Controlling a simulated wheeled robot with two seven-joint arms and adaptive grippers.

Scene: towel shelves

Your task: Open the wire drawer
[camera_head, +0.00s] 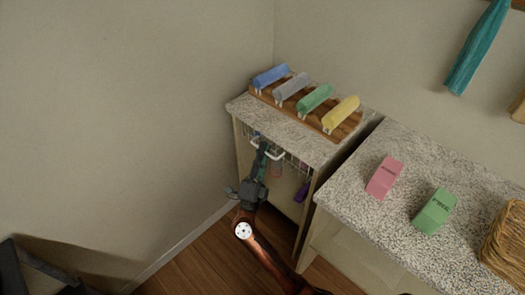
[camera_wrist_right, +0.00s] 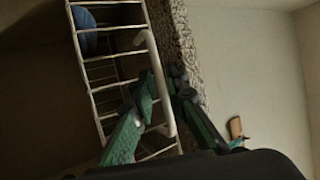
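The white wire drawer (camera_head: 290,163) hangs under the stone top of the small cabinet. In the right wrist view, its wire side (camera_wrist_right: 97,88) shows on the left. The drawer's white handle (camera_wrist_right: 167,108) runs between the two green fingers of my right gripper (camera_wrist_right: 162,83). The fingertips are close together on either side of the handle and look shut on it. In the head view, my right gripper (camera_head: 262,150) is at the drawer's front, below the edge of the top, and partly covers it. I cannot see the drawer clearly pulled out. My left gripper is out of view.
Rolled towels lie on a wooden rack (camera_head: 350,128) on the cabinet's stone top (camera_head: 245,105). To the right, a speckled counter (camera_head: 345,190) holds a pink block (camera_head: 384,177), a green block (camera_head: 434,210) and a wicker basket (camera_head: 506,240). Wooden floor lies in front.

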